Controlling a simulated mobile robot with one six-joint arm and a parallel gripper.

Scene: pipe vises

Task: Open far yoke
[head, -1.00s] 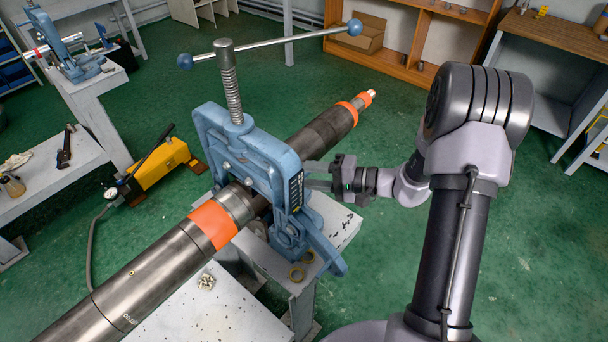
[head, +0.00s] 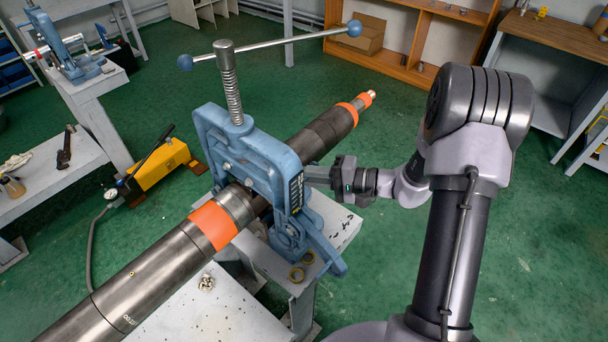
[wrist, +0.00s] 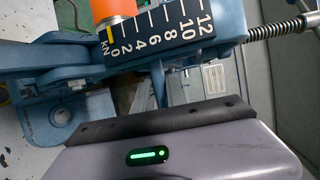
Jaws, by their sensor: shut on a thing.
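A blue vise yoke (head: 250,152) stands upright over a dark steel pipe (head: 165,275) in the middle of the head view. A tall screw with a ball-ended cross bar (head: 284,46) rises from its top. My gripper (head: 318,174) reaches in from the right and is shut on the yoke's right side, beside the black scale plate. Its fingertips are partly hidden by the yoke. The wrist view shows the scale plate (wrist: 150,30) marked kN close above the gripper body. A second, smaller blue vise (head: 68,50) stands at the upper left.
A white stand (head: 338,222) carries the vise. A yellow hydraulic pump (head: 158,172) with a hose sits on the green floor at left. Brass rings (head: 297,274) lie by the vise foot.

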